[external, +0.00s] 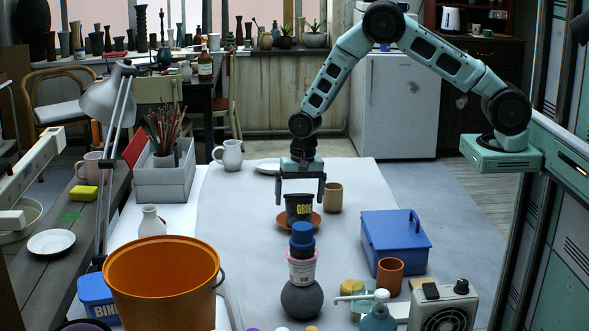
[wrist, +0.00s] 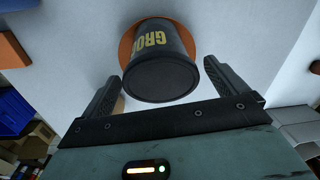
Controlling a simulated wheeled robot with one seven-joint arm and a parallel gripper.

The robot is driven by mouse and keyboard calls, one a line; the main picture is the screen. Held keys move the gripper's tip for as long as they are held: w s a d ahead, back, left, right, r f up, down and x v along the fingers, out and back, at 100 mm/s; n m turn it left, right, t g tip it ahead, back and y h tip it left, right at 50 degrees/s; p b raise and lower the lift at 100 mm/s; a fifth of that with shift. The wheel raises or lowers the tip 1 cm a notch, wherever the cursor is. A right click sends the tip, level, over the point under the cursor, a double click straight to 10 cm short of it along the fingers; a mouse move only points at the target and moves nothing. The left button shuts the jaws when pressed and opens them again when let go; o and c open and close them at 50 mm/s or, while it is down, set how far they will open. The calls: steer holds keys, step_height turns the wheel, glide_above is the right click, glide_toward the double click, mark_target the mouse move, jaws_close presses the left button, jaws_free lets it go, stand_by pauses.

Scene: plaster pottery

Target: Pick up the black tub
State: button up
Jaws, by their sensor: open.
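The black tub (external: 299,208) with yellow lettering stands on an orange-brown saucer (external: 284,224) in the middle of the white table. My gripper (external: 301,201) points straight down over the tub, its two fingers spread to the left and right of the tub's upper part. In the wrist view the tub (wrist: 160,70) lies between the open fingers (wrist: 163,82), with a gap on each side; the saucer (wrist: 126,47) shows behind it. I cannot see any contact between the fingers and the tub.
A tan cup (external: 333,197) stands close to the right of the tub. A blue-capped pot on a dark round vase (external: 302,299) stands in front. A blue box (external: 398,238) is to the right, a large orange bucket (external: 163,285) front left, a white jug (external: 230,155) behind left.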

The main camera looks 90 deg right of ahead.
steer(key=shift+f, duration=0.15)
steer(key=c, duration=1.3)
steer(key=shift+o, duration=0.2)
step_height(320, 180, up, 9)
steer(key=shift+r+b, duration=0.15)
steer(key=shift+b, duration=0.95)
steer(key=shift+a+m+h+b, duration=0.1)
steer(key=shift+m+h+b, duration=0.9)
steer(key=shift+w+r+m+g+h+b, duration=0.15)
steer(key=shift+r+m+g+h+b, duration=0.1)
steer(key=shift+m+g+h+b, duration=0.6)
steer(key=shift+m, duration=0.35)
steer(key=shift+d+f+p, duration=0.2)
steer(key=shift+f+p, duration=0.65)
steer(key=shift+f, duration=3.9)
